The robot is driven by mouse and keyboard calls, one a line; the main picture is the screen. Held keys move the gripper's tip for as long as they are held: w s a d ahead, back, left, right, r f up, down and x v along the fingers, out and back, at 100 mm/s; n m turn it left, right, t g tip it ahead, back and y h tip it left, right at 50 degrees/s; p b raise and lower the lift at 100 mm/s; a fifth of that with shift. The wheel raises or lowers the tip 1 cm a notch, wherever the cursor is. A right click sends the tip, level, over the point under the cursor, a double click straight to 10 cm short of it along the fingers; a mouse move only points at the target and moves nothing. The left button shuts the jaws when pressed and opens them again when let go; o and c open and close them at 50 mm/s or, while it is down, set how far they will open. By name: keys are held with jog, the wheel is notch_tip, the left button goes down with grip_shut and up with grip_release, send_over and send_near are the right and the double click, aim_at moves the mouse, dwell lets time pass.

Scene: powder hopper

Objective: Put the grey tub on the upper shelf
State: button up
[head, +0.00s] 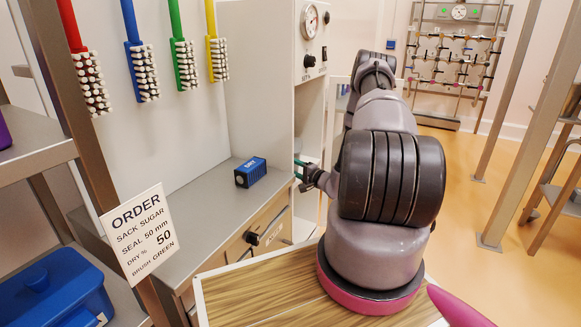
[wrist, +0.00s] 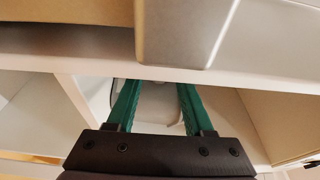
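My gripper (head: 299,171) reaches to the front of the tall white cabinet, at the right end of the grey counter. In the wrist view its two green fingers (wrist: 157,90) are apart, pointing into a compartment under a white shelf edge (wrist: 100,66). A pale grey, rounded shape (wrist: 156,106) shows between the fingers. It may be the grey tub, but most of it is hidden, and I cannot tell whether the fingers touch it. No grey tub shows clearly in the head view.
A blue block (head: 250,172) sits on the grey counter (head: 205,222). A metal rack at left has a higher board (head: 32,155) and a blue box (head: 55,292) lower down. Coloured brushes hang on the wall. A wooden-topped surface (head: 265,290) is in front. Open floor lies right.

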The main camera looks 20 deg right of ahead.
jog(key=shift+r, duration=0.15)
jog(key=v, duration=1.2)
jog(key=a+r+n+y, duration=0.1)
jog(key=r, duration=0.1)
jog(key=w+a+r+g+y, duration=0.1)
jog(key=r, duration=0.1)
jog(key=a+r+n+g+y, duration=0.1)
jog(key=a+r, duration=0.1)
jog(key=r, duration=0.1)
jog(key=shift+w+n+y, duration=0.25)
jog(key=shift+n+y, duration=0.05)
jog(key=s+a+r+n+g+y, duration=0.1)
jog(key=s+a+r+n+g, duration=0.2)
jog(key=a+r+g, duration=0.5)
jog(key=s+a+r+n+g+y, duration=0.1)
jog(key=s+a+r+n+g, duration=0.25)
jog(key=a+r, duration=0.55)
jog(key=s+r+t+h, duration=0.4)
jog(key=s+r+h, duration=0.6)
jog(key=s+r, duration=0.9)
jog(key=shift+s+d+r+h, duration=0.15)
jog(key=shift+d+r+h, duration=0.15)
jog(key=shift+d+r, duration=0.15)
